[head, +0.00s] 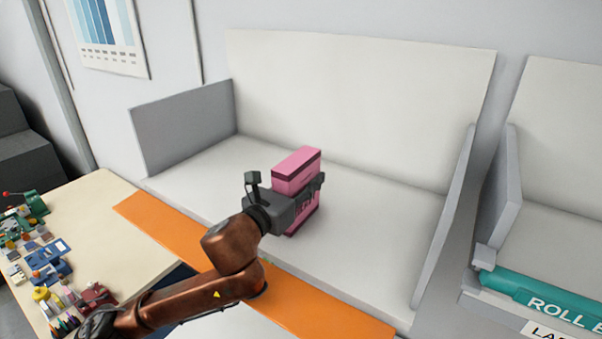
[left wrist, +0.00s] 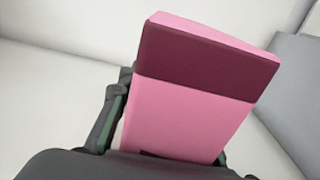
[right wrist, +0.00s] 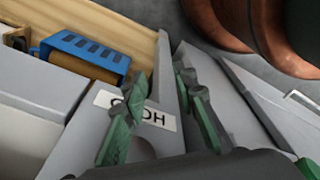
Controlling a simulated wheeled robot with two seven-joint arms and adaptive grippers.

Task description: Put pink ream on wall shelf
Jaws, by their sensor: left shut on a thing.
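The pink ream (head: 298,172), with a dark maroon band, stands upright over the white wall shelf (head: 375,215) in the head view. My left gripper (head: 312,196) is shut on the ream, and its fingers lie along the ream's sides. In the left wrist view the ream (left wrist: 190,100) fills the space between the fingers. I cannot tell whether the ream's bottom touches the shelf board. My right gripper shows only in the right wrist view (right wrist: 160,115), with its two fingers apart and nothing visible held between them.
The shelf has a grey left side panel (head: 185,125), a right divider (head: 445,220) and an orange front strip (head: 200,240). A teal roll (head: 540,297) lies in the bay at right. A cluttered table (head: 110,210) stands at left. A blue item (right wrist: 85,50) shows near my right gripper.

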